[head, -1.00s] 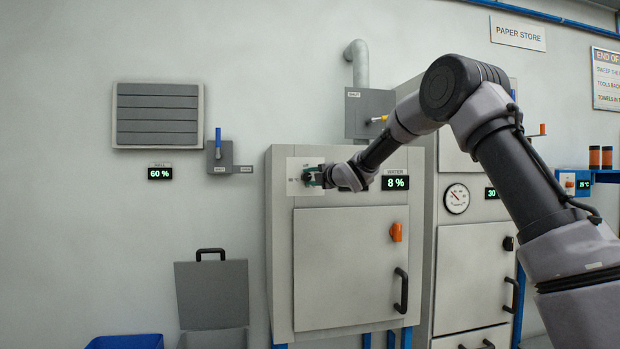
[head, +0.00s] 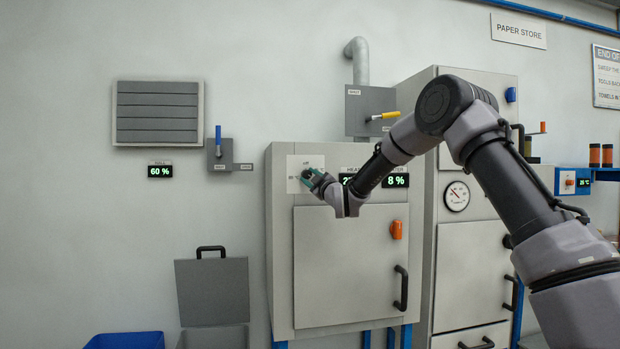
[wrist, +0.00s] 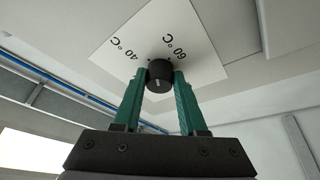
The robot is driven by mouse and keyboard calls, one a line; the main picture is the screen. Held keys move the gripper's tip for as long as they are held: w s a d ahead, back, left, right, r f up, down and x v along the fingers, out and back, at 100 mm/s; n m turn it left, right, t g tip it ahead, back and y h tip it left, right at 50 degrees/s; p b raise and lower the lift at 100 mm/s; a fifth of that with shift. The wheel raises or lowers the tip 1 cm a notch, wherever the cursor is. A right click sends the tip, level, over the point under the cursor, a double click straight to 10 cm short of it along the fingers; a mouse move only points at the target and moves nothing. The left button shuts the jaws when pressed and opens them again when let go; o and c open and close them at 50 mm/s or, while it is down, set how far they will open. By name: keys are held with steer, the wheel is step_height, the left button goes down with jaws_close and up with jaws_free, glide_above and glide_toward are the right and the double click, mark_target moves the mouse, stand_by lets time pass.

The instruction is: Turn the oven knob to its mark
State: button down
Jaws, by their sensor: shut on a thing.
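The oven knob (wrist: 159,82) is a black round knob on a white dial plate (wrist: 122,50) in the wrist view. The plate carries the printed marks 40 °C and 60 °C, with small dots by the knob. My gripper (wrist: 161,84) has green fingers, one on each side of the knob, and is shut on it. In the head view my gripper (head: 312,180) is at the dial plate (head: 293,164) on the upper left of the grey oven (head: 281,240). There the knob is mostly hidden by the fingers. Which mark the knob points to I cannot tell.
Right of the knob are lit displays, one reading 8 % (head: 396,181). Below are the oven door (head: 345,260), an orange latch (head: 396,230) and a black handle (head: 401,289). A yellow-handled lever (head: 384,115) is above.

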steer(key=m+t+h, duration=0.1)
steer(key=m, duration=0.2)
steer(key=m+t+h, duration=0.1)
steer(key=m, duration=0.2)
steer(key=m+t+h, duration=0.1)
steer(key=m, duration=0.2)
steer(key=shift+a+f, duration=0.25)
steer(key=shift+a, duration=0.05)
steer(key=m+h, duration=0.2)
steer(key=m, duration=0.2)
steer(key=m+t+h, duration=0.1)
steer(key=m+h, duration=0.1)
steer(key=m, duration=0.2)
steer(key=shift+s+a+r+h, duration=0.1)
steer(key=shift+a+h, duration=0.1)
steer(key=shift+h, duration=0.1)
steer(key=m+h, duration=0.1)
steer(key=m, duration=0.2)
steer(key=m+h, duration=0.2)
steer(key=m, duration=0.2)
steer(key=shift+s+a+r+m+g+h, duration=0.1)
steer(key=shift+a+r+m+g+h, duration=0.1)
steer(key=shift+m+g+h, duration=0.15)
steer(key=m+g+h, duration=0.1)
steer(key=m, duration=0.2)
steer(key=m+g+h, duration=0.1)
steer(key=m, duration=0.3)
steer(key=shift+r, duration=0.15)
steer(key=shift+m+g, duration=0.25)
